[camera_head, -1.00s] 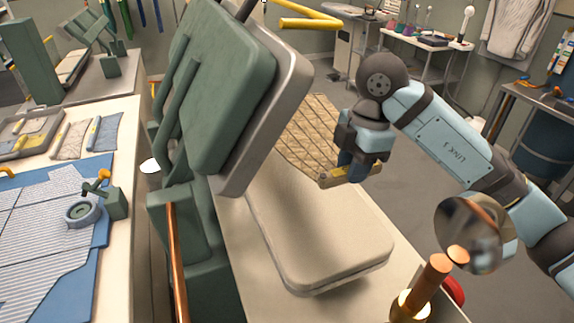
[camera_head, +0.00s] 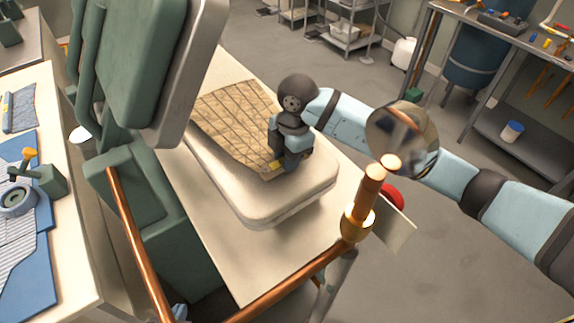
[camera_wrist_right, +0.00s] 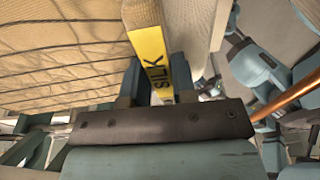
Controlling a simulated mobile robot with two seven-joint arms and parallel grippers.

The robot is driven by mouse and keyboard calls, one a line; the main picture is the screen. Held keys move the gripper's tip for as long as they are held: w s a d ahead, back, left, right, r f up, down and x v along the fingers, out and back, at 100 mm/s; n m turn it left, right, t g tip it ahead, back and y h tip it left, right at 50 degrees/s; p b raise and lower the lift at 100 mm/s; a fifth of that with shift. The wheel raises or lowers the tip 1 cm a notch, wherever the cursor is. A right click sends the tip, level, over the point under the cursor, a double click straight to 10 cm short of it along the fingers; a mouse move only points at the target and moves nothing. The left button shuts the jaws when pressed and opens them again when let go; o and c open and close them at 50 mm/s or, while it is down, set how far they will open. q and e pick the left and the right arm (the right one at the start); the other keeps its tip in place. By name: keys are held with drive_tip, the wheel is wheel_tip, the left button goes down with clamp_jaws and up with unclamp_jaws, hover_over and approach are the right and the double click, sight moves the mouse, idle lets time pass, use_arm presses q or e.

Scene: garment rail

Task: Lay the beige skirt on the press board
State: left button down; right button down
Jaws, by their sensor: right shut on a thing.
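The beige skirt (camera_head: 235,115) has dark crossing lines and lies spread over the rear part of the pale padded press board (camera_head: 285,202). Its near corner carries a yellow strip (camera_head: 271,167). My right gripper (camera_head: 277,163) is shut on the skirt at that strip, low over the board's middle. I cannot tell whether the held edge touches the board. The skirt's far left part is hidden behind the raised press head (camera_head: 180,70). My left gripper is not in view.
The green press head stands open at the board's left. A copper pipe (camera_head: 130,230) and a brass-and-copper fitting (camera_head: 362,210) with a round mirror-like disc (camera_head: 402,138) stand near the front. A table with blue cloth (camera_head: 28,270) is at left. The board's front part is bare.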

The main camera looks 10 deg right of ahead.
drive_tip(key=shift+f, duration=1.75)
drive_tip(key=c, duration=0.9)
unclamp_jaws()
drive_tip(key=r, duration=0.4)
drive_tip(key=d+r, duration=0.1)
drive_tip(key=r, duration=0.7)
drive_tip(key=shift+w+d, duration=0.3)
drive_tip(key=shift+d, duration=0.05)
